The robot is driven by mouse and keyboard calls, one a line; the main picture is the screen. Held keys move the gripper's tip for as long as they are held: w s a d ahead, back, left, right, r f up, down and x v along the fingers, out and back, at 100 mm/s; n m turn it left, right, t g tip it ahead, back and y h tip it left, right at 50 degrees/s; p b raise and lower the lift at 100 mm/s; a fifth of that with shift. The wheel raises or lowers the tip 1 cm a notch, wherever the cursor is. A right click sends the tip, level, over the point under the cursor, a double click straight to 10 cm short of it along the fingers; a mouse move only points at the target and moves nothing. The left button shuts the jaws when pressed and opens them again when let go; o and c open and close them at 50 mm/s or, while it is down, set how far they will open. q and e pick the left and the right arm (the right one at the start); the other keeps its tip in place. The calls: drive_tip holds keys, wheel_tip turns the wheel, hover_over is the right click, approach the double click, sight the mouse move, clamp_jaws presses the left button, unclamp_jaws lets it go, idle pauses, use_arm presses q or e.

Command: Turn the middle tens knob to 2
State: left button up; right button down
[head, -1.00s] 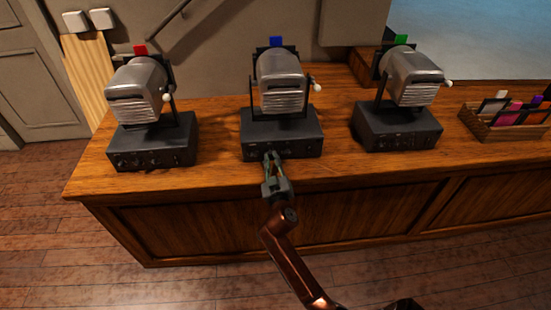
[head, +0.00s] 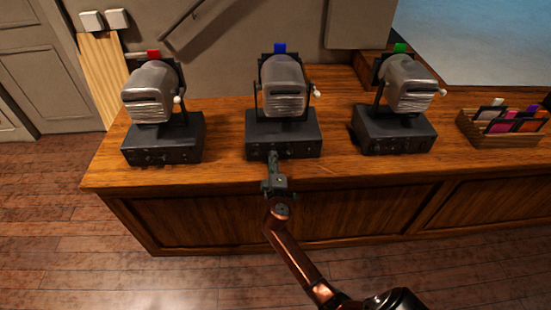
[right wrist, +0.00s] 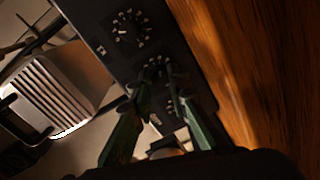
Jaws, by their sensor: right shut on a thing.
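The middle lamp (head: 284,85), with a blue tag on top, stands on a dark control box (head: 295,130) with a row of knobs on its front. My right gripper (head: 273,158) is at the lower front of this box. In the right wrist view, the fingertips (right wrist: 162,72) are shut on a small knob on the dark panel, and they hide most of it. A dial with white marks (right wrist: 130,28) is beside it, clear of the fingers. I cannot read the numbers or the held knob's setting. My left gripper is not in view.
A red-tagged lamp (head: 152,92) stands left and a green-tagged lamp (head: 408,82) right, each on its own box. A wooden tray (head: 490,136) of coloured cards is at the far right. The wooden desk (head: 225,165) has free room between the boxes.

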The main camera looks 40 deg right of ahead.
drive_tip(key=n+p, duration=0.3)
drive_tip(key=n, duration=0.3)
drive_tip(key=shift+d+r, duration=0.1)
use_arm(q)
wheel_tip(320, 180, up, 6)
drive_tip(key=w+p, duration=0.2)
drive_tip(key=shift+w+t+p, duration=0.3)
use_arm(e)
drive_tip(key=n, duration=0.4)
drive_tip(key=shift+n+h, duration=0.3)
drive_tip(key=shift+h, duration=0.1)
drive_tip(key=shift+f, duration=0.2)
drive_tip(key=c, duration=1.8)
unclamp_jaws()
drive_tip(key=shift+c, duration=0.2)
drive_tip(key=shift+s+a, duration=0.1)
drive_tip(key=shift+a, duration=0.1)
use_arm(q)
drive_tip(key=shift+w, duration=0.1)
use_arm(e)
drive_tip(key=v, duration=1.1)
drive_tip(key=shift+s+a+r, duration=0.2)
drive_tip(key=shift+s+a, duration=0.05)
drive_tip(key=shift+s, duration=0.05)
